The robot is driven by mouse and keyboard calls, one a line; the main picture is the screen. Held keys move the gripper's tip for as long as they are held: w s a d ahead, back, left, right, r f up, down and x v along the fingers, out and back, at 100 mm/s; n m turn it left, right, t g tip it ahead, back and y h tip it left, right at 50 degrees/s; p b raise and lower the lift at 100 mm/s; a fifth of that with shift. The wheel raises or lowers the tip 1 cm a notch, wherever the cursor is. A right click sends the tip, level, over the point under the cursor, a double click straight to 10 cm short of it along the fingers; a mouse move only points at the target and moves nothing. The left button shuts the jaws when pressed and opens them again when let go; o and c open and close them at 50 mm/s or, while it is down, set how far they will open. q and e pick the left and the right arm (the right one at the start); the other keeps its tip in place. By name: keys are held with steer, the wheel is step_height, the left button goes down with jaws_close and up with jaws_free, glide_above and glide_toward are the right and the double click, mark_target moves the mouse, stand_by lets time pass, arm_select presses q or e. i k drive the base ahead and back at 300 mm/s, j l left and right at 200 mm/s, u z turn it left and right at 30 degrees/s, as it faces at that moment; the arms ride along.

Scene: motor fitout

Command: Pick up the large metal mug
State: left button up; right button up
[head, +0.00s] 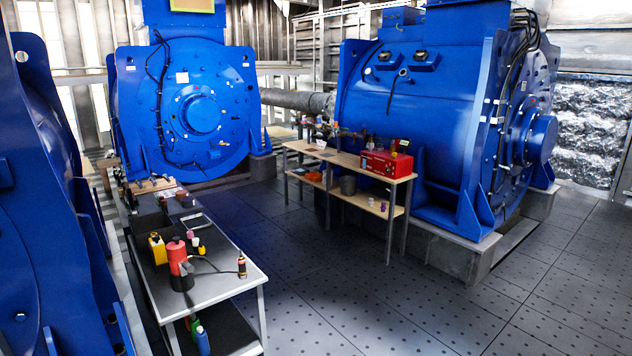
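Neither of my grippers is in view.
The wooden bench (341,158) carries a red toolbox (385,164) on top. A grey work table (225,268) with a red cylinder (177,256) and a yellow item (157,248) stands at left. Big blue motors (425,110) surround the area. Dark floor (325,285) is clear between.

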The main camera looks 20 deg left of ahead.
mark_target(349, 183)
steer(key=i+u, duration=0.35)
steer(key=i, duration=1.4)
steer(key=i+j, duration=0.05)
